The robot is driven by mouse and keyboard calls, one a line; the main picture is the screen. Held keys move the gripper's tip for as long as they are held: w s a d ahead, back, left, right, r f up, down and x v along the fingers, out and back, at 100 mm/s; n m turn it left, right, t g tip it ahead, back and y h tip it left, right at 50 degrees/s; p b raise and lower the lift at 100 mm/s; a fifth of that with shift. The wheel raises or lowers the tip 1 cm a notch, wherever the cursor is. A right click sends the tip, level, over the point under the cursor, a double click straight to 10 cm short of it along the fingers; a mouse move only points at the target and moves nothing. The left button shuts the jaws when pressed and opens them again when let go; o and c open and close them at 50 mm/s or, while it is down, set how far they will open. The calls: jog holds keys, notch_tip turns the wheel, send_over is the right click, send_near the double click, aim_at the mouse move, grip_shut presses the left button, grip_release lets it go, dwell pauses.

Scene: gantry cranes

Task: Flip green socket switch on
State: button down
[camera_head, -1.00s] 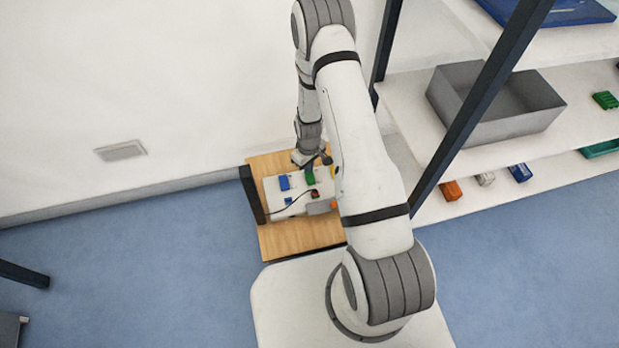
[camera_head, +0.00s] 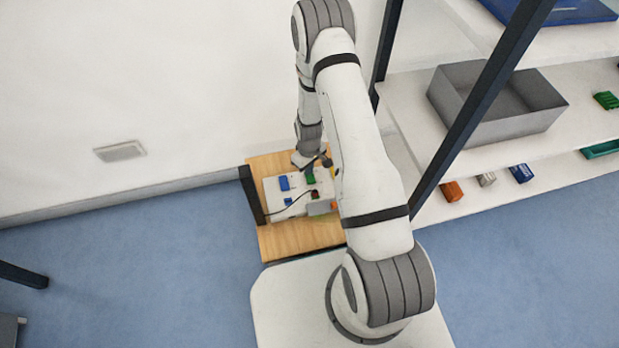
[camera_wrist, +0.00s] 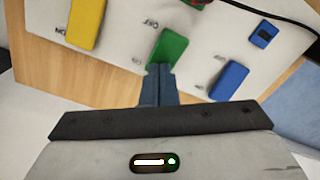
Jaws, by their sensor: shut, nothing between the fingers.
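The green socket switch (camera_wrist: 168,46) is a green block on a white panel in the wrist view, between a yellow block and a blue block. It also shows in the head view (camera_head: 310,179). My gripper (camera_wrist: 158,72) is shut and empty. Its fingertips are at the near end of the green switch in the wrist view; I cannot tell whether they touch it. The white panel (camera_wrist: 125,30) has small printed labels beside the blocks, such as one reading "OFF". In the head view the panel (camera_head: 272,200) lies on a wooden board.
The yellow block (camera_wrist: 87,22) and the blue block (camera_wrist: 229,81) flank the green switch closely. A smaller blue part (camera_wrist: 264,34) and a black cable (camera_wrist: 270,14) are nearby. In the head view a shelf with a grey bin (camera_head: 480,125) stands to the right.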

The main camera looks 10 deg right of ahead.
notch_tip(320, 180, up, 7)
jog(key=p, duration=0.4)
jog(key=shift+f, duration=0.15)
dwell(0.5)
jog(key=s+r+m+t+p, duration=0.15)
jog(key=r+p, duration=0.55)
jog(key=r, duration=1.4)
jog(key=s+r+m+p, duration=0.15)
jog(key=r+p, duration=0.65)
jog(key=r, duration=1.2)
jog(key=s+r+m+p, duration=0.1)
jog(key=s+r+p, duration=0.3)
jog(key=r, duration=0.6)
jog(key=s+r+m+p, duration=0.1)
jog(key=s+r+p, duration=0.4)
jog(key=s+r, duration=0.4)
jog(key=s+r+m+t+p, duration=0.1)
jog(key=s+r+p, duration=0.4)
jog(key=r, duration=0.6)
jog(key=shift+s+r, duration=0.2)
jog(key=shift+s, duration=0.6)
